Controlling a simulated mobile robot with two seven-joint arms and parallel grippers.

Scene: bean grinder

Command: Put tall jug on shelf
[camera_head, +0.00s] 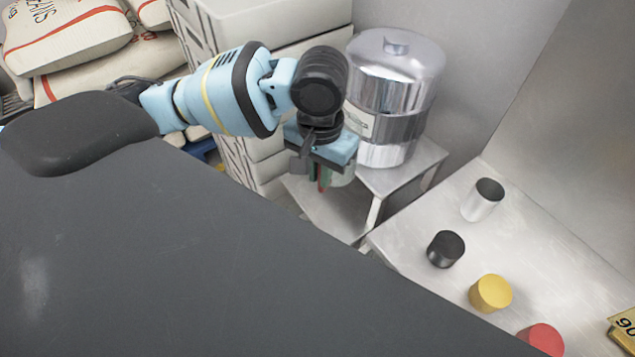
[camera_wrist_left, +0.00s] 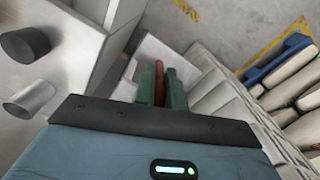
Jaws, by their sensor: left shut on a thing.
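My left gripper (camera_head: 322,184) hangs in front of the metal shelf stand (camera_head: 418,160), above its lower level. It is shut on a narrow red thing (camera_wrist_left: 160,82), which shows between the green fingers in the left wrist view. Most of that thing is hidden, so I cannot tell whether it is part of the tall jug. A pale grey-green rounded shape (camera_head: 343,178) shows just behind the fingers. A plain silver cylinder (camera_head: 482,203) stands on the counter at the right; I cannot tell whether it is a jug. My right gripper is not in view.
A large steel drum (camera_head: 395,85) fills the stand's top. White crates (camera_head: 265,165) are stacked left of it, with sacks (camera_head: 65,35) beyond. Black (camera_head: 446,250), yellow (camera_head: 491,294) and red (camera_head: 541,340) cylinders stand on the metal counter (camera_head: 420,225).

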